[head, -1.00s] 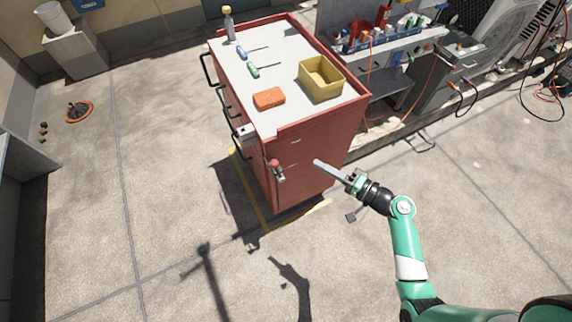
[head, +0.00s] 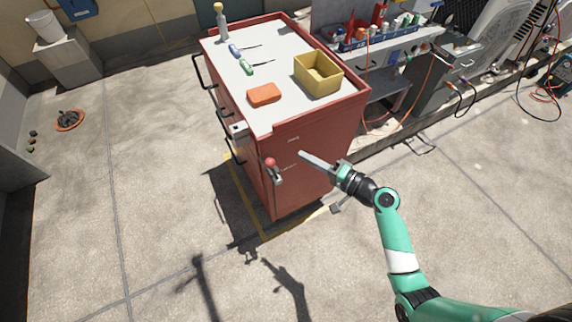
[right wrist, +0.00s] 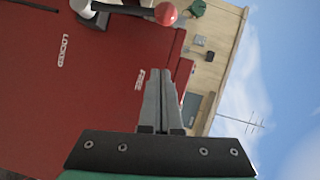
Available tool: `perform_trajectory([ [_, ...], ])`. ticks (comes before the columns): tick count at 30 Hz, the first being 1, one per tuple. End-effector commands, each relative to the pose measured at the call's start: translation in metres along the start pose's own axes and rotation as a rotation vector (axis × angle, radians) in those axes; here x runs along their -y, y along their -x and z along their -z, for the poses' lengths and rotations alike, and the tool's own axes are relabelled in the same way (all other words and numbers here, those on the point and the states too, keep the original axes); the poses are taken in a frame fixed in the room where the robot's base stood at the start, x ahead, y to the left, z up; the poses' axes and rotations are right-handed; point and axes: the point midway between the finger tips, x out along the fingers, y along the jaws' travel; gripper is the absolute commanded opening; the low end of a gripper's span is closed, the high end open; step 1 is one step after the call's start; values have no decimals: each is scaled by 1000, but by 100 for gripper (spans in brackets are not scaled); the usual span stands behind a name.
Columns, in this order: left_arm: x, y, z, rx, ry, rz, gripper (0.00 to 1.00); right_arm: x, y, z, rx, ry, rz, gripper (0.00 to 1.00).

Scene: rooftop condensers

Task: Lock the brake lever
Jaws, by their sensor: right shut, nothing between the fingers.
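The brake lever (head: 275,176) is on the front face of the red tool cart (head: 315,150). Its red ball knob (head: 270,162) is at the upper end of the lever, above the pivot. In the right wrist view the knob (right wrist: 165,13) is at the top, with a pale pivot (right wrist: 82,8) to its left. The white labels LOCKED (right wrist: 63,50) and FREE (right wrist: 140,78) show on the red panel. My right gripper (head: 302,155) is shut and empty, right of the knob and apart from it. Its closed fingers (right wrist: 160,75) also show in the wrist view. My left gripper is not in view.
The cart top holds an orange block (head: 264,94), a yellow bin (head: 318,75), two screwdrivers and a bottle (head: 221,22). Black handles (head: 204,73) stick out on its left side. A workbench stands behind right. The concrete floor in front is clear.

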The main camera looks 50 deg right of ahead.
Motion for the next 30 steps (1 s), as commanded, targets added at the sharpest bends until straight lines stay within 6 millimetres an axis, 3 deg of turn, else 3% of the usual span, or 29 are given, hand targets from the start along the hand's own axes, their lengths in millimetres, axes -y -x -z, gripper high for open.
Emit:
perform_trajectory([
  [3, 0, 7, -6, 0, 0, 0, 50, -2, -28, -1, 4, 2, 2, 0],
  [6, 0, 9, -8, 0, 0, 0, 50, -1, -42, -9, 5, 0, -1, 0],
  [14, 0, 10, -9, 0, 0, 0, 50, 0, -47, -38, 2, 0, -1, 0],
  [30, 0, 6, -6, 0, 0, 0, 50, 2, -45, -36, -9, 13, -9, 0],
])
